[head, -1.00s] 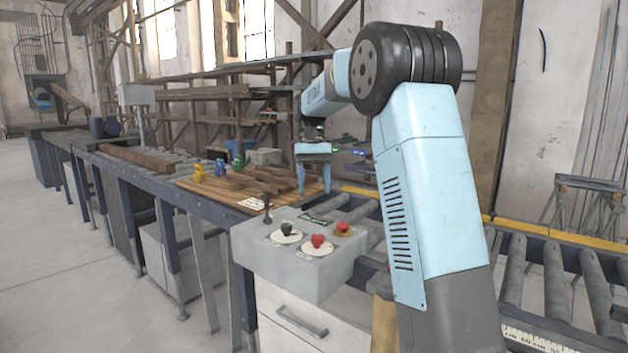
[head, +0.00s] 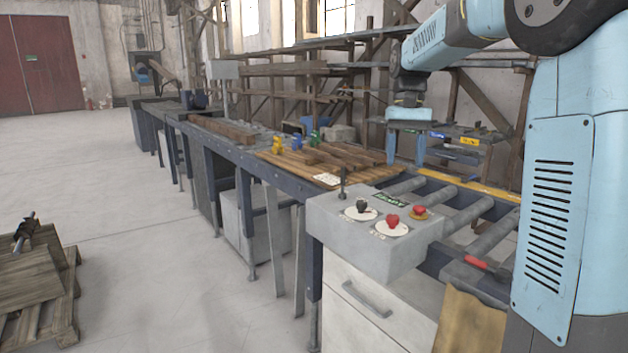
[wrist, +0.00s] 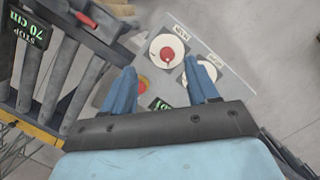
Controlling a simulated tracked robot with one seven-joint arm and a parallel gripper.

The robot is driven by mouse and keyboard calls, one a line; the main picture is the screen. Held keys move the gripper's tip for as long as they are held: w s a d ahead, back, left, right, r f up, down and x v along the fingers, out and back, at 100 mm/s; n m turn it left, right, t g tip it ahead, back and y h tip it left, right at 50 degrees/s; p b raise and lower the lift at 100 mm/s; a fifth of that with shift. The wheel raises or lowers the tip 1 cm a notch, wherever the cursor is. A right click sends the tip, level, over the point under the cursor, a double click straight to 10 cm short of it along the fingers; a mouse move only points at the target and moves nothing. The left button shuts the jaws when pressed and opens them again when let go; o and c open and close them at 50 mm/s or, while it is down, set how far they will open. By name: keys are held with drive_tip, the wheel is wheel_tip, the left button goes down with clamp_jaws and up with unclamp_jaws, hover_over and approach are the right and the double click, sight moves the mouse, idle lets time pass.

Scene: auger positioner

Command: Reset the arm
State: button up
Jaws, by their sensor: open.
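My gripper (head: 405,158) hangs at the upper right of the head view, fingers pointing down, open and empty. It appears beyond the grey control box (head: 330,218), near the far end of the wooden board. In the wrist view my gripper (wrist: 160,78) has its two blue fingers apart, with the control box below them. A red knob on a white dial (wrist: 166,52) shows between and past the fingertips. The right finger partly covers a second dial (wrist: 203,68). The box also has a black knob (head: 363,206), a red button (head: 419,210) and a dark lever (head: 343,182).
A roller conveyor (head: 445,215) runs behind the box. The wooden board (head: 300,165) holds brown beams and small yellow, blue and green pieces. A pallet (head: 40,290) with a dark tool (head: 25,232) stands at lower left. The floor between is clear.

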drive_tip(key=s+f+t, duration=0.3)
drive_tip(key=s+t, duration=0.1)
drive_tip(key=s, duration=0.9)
drive_tip(key=s+f+n+t, duration=0.1)
drive_tip(key=s+f+t, duration=0.2)
drive_tip(key=s, duration=1.1)
drive_tip(key=shift+d+f+t, duration=0.3)
drive_tip(key=shift+d+t, duration=0.15)
drive_tip(key=shift+t, duration=0.05)
